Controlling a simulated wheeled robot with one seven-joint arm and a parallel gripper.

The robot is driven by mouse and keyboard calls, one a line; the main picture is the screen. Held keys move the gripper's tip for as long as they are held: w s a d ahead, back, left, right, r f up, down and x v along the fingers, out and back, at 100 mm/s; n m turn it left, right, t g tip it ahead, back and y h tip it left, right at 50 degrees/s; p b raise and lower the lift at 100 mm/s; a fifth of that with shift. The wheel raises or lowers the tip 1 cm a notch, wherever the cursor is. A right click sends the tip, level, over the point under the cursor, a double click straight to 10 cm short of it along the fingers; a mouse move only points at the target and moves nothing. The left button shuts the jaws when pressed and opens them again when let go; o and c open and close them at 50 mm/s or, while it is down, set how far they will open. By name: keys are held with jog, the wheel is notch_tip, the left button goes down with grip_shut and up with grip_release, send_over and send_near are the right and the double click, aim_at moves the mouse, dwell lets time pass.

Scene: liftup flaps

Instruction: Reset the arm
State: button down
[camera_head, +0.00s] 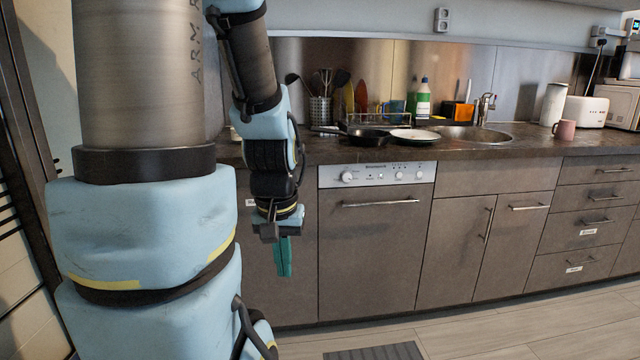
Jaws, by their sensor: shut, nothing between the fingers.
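My arm comes down from the upper left in the head view, with pale blue and dark grey links. My gripper (284,262) points straight down, its teal fingers shut with nothing between them. It hangs below the countertop's height, in front of the cabinet fronts, just left of the dishwasher (368,245). In the picture its fingers overlap a brown cabinet front (301,295); I cannot tell how far they are from it. My large upper arm links hide much of the left side.
The dark countertop (500,150) holds a frying pan (365,134), a white plate (414,135), a sink (470,132), a pink mug (565,130) and a toaster (586,112). Drawers (600,220) are at the right. The wooden floor (500,335) is clear except for a grey mat (375,352).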

notch_tip(320, 180, up, 14)
jog(key=p, duration=1.2)
